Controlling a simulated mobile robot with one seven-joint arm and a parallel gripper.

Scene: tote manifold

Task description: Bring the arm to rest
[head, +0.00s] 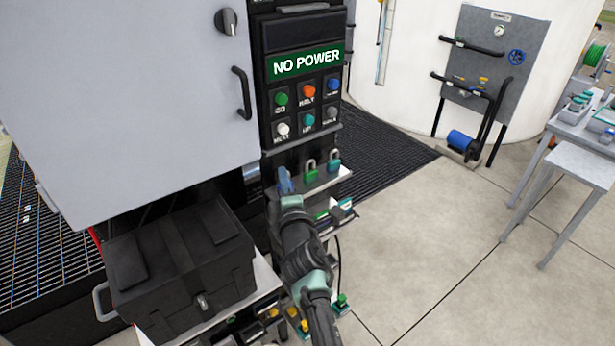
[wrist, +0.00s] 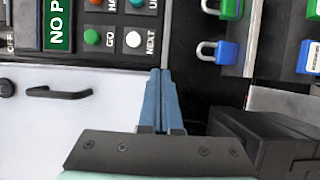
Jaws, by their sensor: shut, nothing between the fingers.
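My gripper (head: 285,182) is in front of the lower part of the control panel, beside the padlock shelf. In the wrist view its two blue fingers (wrist: 160,90) lie together with nothing between them. My arm reaches up to it from the bottom middle of the head view. The control panel (head: 304,140) has several coloured buttons and a green "NO POWER" sign (head: 305,63). I cannot tell from the head view how far the fingertips are from the panel face.
A green padlock (head: 311,172) and a teal padlock (head: 334,162) sit right of my gripper. A grey cabinet door (head: 130,90) and black toolbox (head: 180,265) are at left. A pipe panel (head: 493,65) and table (head: 585,130) stand right. The concrete floor (head: 430,240) is clear.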

